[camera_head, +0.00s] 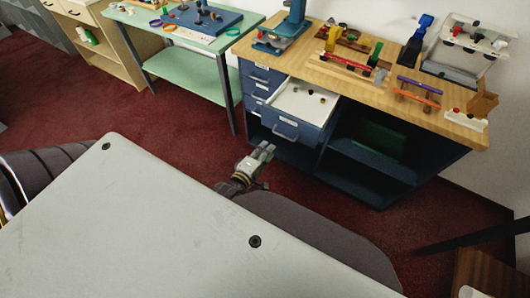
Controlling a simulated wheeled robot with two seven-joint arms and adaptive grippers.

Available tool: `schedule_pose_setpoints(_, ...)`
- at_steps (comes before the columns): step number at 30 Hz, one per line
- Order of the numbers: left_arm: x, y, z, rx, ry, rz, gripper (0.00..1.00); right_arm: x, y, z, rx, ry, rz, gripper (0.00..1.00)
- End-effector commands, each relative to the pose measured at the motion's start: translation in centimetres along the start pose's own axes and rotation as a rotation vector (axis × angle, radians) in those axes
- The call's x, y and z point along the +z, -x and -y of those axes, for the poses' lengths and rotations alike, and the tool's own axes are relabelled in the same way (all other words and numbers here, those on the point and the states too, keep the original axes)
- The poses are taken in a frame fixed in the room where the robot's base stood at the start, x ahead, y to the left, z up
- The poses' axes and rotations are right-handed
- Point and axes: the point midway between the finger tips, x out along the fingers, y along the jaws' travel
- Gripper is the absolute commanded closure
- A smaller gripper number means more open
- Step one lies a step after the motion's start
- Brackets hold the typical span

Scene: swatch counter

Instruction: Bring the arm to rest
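My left gripper (267,148) is in the middle of the head view, just past the edge of my large pale body panel. It is light grey with a dark wrist and a brass-coloured band. It points up and to the right, over the red floor and in front of the blue drawer unit. It is small here, and I cannot tell whether its fingers are open or shut. I see no object in it. Most of the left arm is hidden behind my panel. My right gripper is not in view.
A wooden-topped workbench (345,85) with several tools stands ahead. Its white-lined drawer (297,104) is pulled out, near my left gripper. A green table (180,42) stands at the back left. Red carpet (130,105) is clear at left. A brown wooden piece (487,272) is at lower right.

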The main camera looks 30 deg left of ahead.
Motion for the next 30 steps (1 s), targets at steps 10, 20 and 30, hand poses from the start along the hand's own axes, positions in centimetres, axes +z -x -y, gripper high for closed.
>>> schedule_pose_setpoints(10, 0.0, 0.2, 0.0, 0.0, 0.0, 0.0, 0.69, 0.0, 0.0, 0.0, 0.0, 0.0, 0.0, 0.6)
schedule_pose_setpoints(20, 0.0, 0.1, 0.1, -0.001, -0.001, 0.0, 0.69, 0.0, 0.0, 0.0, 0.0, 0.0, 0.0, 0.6)
schedule_pose_setpoints(30, 0.7, -0.5, 5.1, -0.085, -0.107, 0.024, 0.69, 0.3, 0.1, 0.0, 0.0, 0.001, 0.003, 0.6)
